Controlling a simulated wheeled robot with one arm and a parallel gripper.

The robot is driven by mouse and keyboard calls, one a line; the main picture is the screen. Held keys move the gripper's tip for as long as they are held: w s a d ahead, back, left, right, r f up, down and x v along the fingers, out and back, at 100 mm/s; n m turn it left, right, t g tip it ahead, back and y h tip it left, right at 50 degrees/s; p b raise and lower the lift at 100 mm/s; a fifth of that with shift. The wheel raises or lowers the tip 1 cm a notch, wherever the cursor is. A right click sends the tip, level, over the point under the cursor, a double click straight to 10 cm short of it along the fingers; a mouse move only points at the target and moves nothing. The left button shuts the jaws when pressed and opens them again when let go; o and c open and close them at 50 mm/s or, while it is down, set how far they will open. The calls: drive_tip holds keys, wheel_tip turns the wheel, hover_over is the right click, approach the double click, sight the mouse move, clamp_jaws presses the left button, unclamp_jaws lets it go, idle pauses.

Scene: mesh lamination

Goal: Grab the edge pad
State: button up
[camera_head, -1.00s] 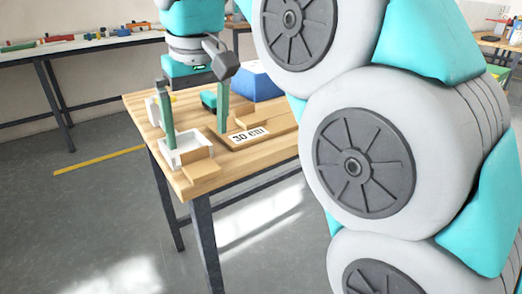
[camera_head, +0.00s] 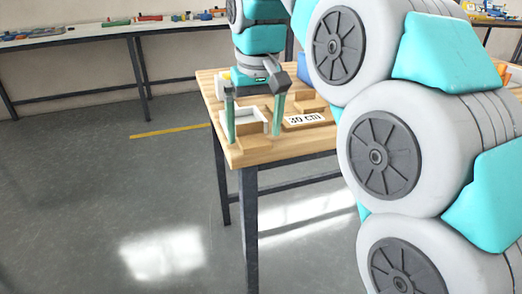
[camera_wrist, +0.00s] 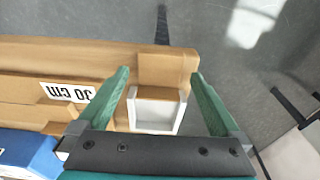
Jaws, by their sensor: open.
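A tan block (camera_wrist: 163,70), which may be the edge pad, lies at the table edge against a white tray-like holder (camera_wrist: 154,115). In the head view the holder (camera_head: 228,117) sits near the table's front left corner, and the block (camera_head: 252,143) blends with the wood there. My gripper (camera_wrist: 160,73) is open, its two green fingers spread wide on either side of the block and holder. It also shows in the head view (camera_head: 254,136), pointing down over them. Nothing is between the fingertips in a grip. I cannot tell the exact fingertip height.
A wooden board with a "30 cm" label (camera_head: 305,120) lies right of the gripper. A blue object (camera_wrist: 25,153) stands on the table. The wooden table (camera_head: 270,154) ends just beyond the block. Floor beyond is clear, with a yellow line (camera_head: 170,131).

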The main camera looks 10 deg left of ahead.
drive_tip(key=shift+f, duration=0.8)
drive_tip(key=c, duration=1.4)
drive_tip(key=shift+r, duration=0.15)
